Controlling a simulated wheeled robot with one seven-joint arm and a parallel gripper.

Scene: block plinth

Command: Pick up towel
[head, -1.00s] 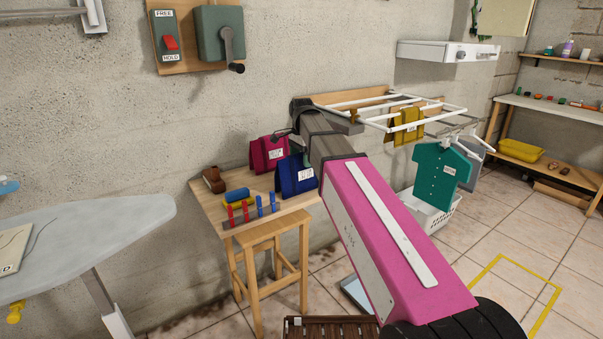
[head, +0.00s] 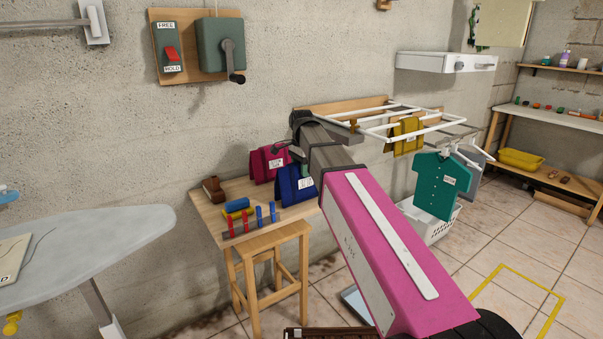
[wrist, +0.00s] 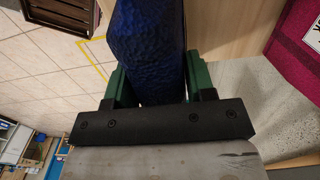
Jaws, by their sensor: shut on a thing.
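A dark blue towel (head: 297,186) with a white label hangs folded in a tent shape at the right end of the small wooden table. In the wrist view the blue towel (wrist: 148,50) lies between the green fingers of my gripper (wrist: 156,82). The gripper is shut on its upper part, with a finger on each side. In the head view my arm partly hides the fingers. A magenta towel (head: 268,164) with a white label stands just left of the blue one. A yellow towel (head: 407,135) hangs on the white rack.
The wooden table (head: 212,213) also bears several red and blue pegs (head: 252,216). The white drying rack (head: 440,127) juts from the wall near my arm. A green shirt (head: 440,185) hangs above a white basket (head: 432,226). An ironing board (head: 90,235) is at left.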

